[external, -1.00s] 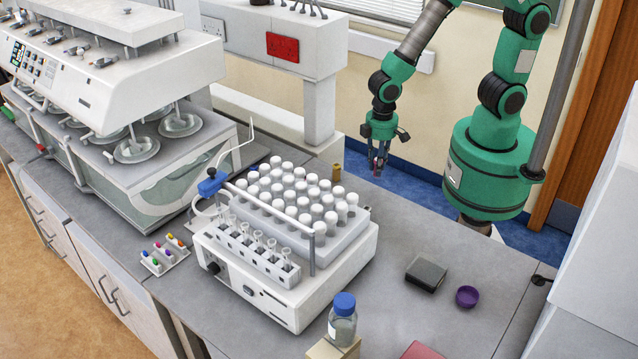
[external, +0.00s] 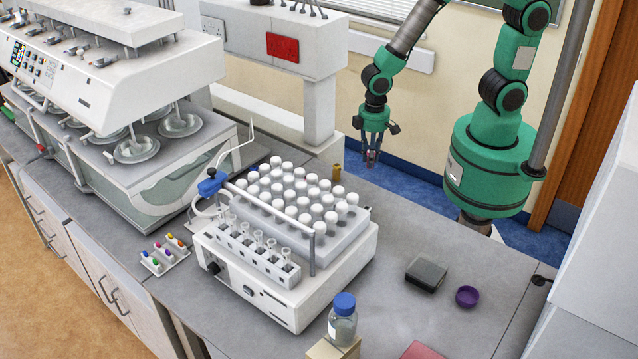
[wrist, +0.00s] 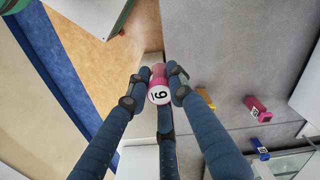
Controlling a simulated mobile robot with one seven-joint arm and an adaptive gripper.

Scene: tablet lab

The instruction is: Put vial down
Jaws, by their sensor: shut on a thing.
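A pink vial with a white round label marked with a digit, a 6 or 9, (wrist: 159,90) is held between my gripper's fingers in the wrist view. My gripper (wrist: 154,93) is shut around it, with dark blue fingers on its sides. In the external view my gripper (external: 371,158) hangs in the air at the far edge of the grey bench, fingers pointing down. The vial is too small to make out clearly there.
The wrist view shows a yellow vial (wrist: 205,97), a pink vial (wrist: 255,106) and a blue vial (wrist: 259,148) on the grey surface. In the external view a brown vial (external: 337,172) stands near a white-capped rack (external: 325,248). The bench's right part holds a black box (external: 426,272) and purple cap (external: 467,296).

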